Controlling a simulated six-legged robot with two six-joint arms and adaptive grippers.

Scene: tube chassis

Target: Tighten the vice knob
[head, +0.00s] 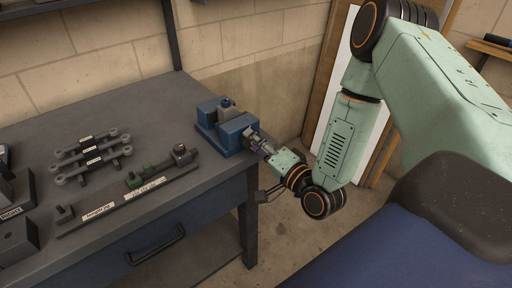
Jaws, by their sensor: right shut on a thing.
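A blue vice (226,130) stands at the right corner of the grey workbench (100,145). A small dark blue part (225,102) shows between its jaws. My right arm comes in from the right, and my right gripper (258,142) is at the vice's right-hand face. The gripper is shut on the vice knob, which its fingers mostly hide. My left gripper is not in view.
A labelled fixture strip (128,198) with a green block lies nearer the front. Dark blocks (14,240) stand at the left edge. A drawer handle (156,246) is on the bench front. The floor right of the bench is clear.

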